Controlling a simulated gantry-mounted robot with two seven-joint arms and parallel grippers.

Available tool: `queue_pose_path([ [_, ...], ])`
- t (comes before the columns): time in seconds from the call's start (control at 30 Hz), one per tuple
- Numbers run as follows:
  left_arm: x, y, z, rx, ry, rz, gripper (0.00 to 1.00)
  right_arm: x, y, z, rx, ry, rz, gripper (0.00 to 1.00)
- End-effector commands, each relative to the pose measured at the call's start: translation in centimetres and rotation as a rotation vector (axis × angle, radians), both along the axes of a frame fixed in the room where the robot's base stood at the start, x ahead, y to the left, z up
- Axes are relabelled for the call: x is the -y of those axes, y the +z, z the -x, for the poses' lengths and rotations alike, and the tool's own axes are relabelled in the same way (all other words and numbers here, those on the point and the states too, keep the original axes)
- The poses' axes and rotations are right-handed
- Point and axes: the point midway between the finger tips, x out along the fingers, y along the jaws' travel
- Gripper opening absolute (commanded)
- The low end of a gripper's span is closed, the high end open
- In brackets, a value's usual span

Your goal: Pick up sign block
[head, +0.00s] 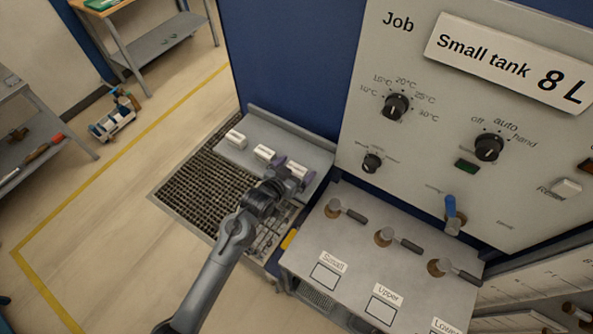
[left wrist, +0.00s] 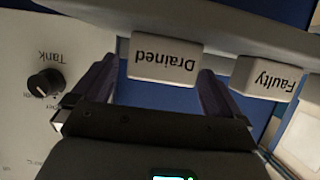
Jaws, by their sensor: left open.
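White sign blocks stand in a row on a grey ledge (head: 314,152) beside the blue cabinet side. My left gripper (head: 293,168) is at the ledge's right end, open, its purple fingers around the rightmost block. In the left wrist view, the block marked "Drained" (left wrist: 165,58) lies between the two fingertips of the gripper (left wrist: 157,68), with small gaps on both sides. The "Faulty" block (left wrist: 268,77) is just outside one finger; it also shows in the head view (head: 265,153). Another block (head: 235,139) stands farther left. My right gripper is not in view.
A grey control panel (head: 430,140) with knobs rises behind and right of the blocks. A lower shelf (head: 335,270) with several lever handles and labelled outlines is right of my left arm. A dark floor grate (head: 190,185) lies below the ledge.

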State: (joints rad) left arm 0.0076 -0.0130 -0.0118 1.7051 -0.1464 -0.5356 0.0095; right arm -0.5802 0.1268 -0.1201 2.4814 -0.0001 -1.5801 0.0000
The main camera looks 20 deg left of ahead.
Motion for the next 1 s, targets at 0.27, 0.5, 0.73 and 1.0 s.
queue_pose_path([
  [0.27,0.3,-1.1,-2.3,0.001,0.001,-0.001,1.0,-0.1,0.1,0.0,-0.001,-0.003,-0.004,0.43],
  [0.5,0.3,-1.2,-2.4,0.001,0.001,-0.001,1.0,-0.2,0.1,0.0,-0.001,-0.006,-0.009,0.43],
  [0.73,0.3,-1.2,-2.4,0.0,0.001,-0.001,0.68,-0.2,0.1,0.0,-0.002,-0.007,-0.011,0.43],
  [1.0,0.3,-1.1,-2.4,0.001,0.0,-0.001,0.43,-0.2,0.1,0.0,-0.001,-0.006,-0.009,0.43],
])
